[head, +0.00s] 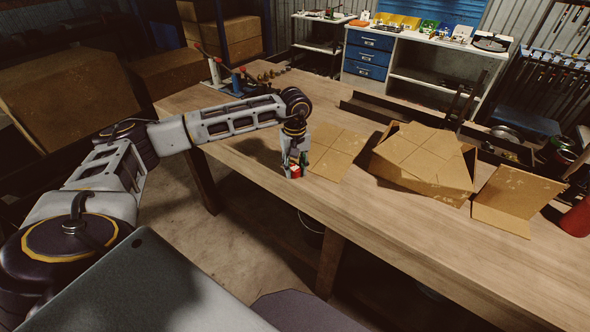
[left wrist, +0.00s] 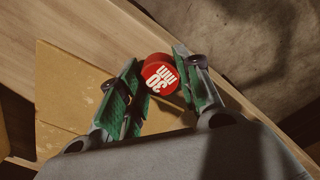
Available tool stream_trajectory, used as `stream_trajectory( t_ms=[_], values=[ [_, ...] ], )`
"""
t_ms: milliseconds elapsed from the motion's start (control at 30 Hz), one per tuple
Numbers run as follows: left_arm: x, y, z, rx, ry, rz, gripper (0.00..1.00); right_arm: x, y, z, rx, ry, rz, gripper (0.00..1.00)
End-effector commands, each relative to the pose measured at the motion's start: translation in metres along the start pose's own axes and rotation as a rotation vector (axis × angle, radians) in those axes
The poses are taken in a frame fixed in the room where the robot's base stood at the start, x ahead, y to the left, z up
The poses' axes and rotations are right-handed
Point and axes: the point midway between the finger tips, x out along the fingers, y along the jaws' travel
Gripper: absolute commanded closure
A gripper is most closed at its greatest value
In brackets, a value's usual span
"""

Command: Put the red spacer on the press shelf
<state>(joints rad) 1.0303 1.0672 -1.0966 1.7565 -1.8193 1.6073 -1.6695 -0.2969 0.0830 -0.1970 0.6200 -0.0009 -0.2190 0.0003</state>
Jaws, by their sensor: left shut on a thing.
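The red spacer (head: 295,171) is a small red round piece near the front edge of the wooden table. In the left wrist view, the spacer (left wrist: 160,73) shows its round end with white print. My left gripper (head: 293,164) is shut on it, with one green-padded finger on each side. In the left wrist view, the fingertips of my left gripper (left wrist: 161,82) hold it at their far ends. I cannot tell whether the spacer touches the table. I cannot make out the press shelf for certain. My right gripper is not in view.
A flat cardboard sheet (head: 338,153) lies right beside my left gripper. An open cardboard box (head: 423,160) and a folded piece (head: 513,200) stand farther right. The table's front middle is clear.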

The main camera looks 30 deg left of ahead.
Motion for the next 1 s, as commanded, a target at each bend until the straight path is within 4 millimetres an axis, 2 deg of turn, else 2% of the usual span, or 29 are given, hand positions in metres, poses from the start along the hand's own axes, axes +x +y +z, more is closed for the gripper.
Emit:
stream_trajectory(
  t_ms=[267,600,800,1000],
  values=[
    [-0.035,0.001,-0.001,0.000,0.003,0.004,1.00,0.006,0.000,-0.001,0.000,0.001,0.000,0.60],
    [-0.081,0.001,0.000,0.000,0.001,0.002,1.00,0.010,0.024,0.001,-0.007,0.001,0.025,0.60],
    [-0.091,0.000,0.000,0.001,0.001,0.001,1.00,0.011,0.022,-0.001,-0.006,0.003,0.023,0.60],
    [-0.092,0.000,0.000,0.000,0.000,0.001,1.00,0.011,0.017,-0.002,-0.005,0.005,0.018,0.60]
  ],
)
